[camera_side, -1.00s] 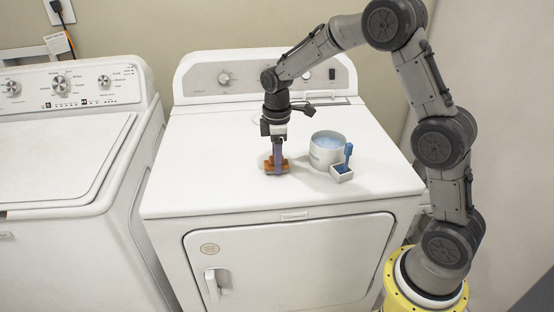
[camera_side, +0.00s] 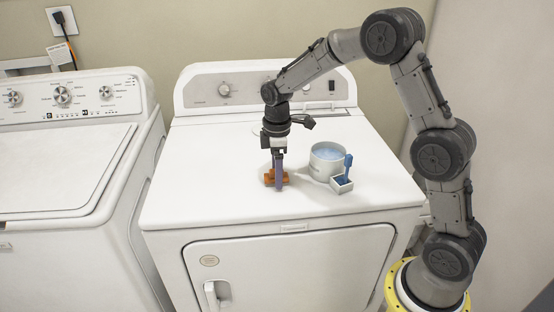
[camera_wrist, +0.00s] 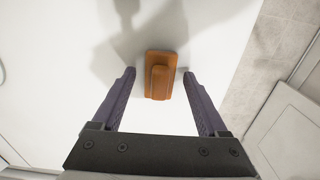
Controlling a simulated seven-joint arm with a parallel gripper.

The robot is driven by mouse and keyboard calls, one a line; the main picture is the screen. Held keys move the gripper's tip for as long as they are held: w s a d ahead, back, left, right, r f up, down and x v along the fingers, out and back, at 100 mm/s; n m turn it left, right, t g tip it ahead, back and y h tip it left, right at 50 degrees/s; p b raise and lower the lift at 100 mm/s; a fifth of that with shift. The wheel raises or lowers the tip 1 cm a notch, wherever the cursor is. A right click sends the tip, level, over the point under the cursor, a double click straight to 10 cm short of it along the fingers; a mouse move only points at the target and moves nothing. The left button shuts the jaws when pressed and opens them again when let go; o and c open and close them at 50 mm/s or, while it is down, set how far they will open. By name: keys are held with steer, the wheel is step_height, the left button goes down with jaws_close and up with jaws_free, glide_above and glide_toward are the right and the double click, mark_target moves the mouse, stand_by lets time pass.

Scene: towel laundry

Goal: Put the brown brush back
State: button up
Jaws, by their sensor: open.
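The brown brush (camera_side: 270,178) lies on the white top of the dryer, left of the pot. In the wrist view the brush (camera_wrist: 160,60) shows a flat brown block with a raised handle along its middle. My gripper (camera_side: 280,186) points straight down at the brush. In the wrist view my gripper (camera_wrist: 159,73) is open, with one purple finger on each side of the brush. Gaps show between the fingers and the brush. In the side view a finger hides part of the brush.
Right of the brush stand a white pot (camera_side: 314,163) with blue contents and a small white box (camera_side: 341,186) holding a blue-handled brush (camera_side: 348,166). The dryer top (camera_side: 205,190) is clear at the left and front. The control panel (camera_side: 205,88) rises behind.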

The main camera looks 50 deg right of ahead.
steer(key=s+a+r+m+t, duration=0.1)
steer(key=s+r, duration=0.2)
steer(key=r, duration=0.5)
steer(key=s+a+r+m, duration=0.1)
steer(key=s+r, duration=0.1)
steer(key=r, duration=0.6)
steer(key=s+a+f+m+t, duration=0.1)
steer(key=s+m+t, duration=0.1)
steer(key=s, duration=0.9)
steer(key=s+a+m+t, duration=0.2)
steer(key=s+m, duration=0.3)
steer(key=s, duration=0.6)
steer(key=shift+a+f+t, duration=0.2)
steer(key=shift+f+t, duration=0.1)
steer(key=shift+f, duration=0.1)
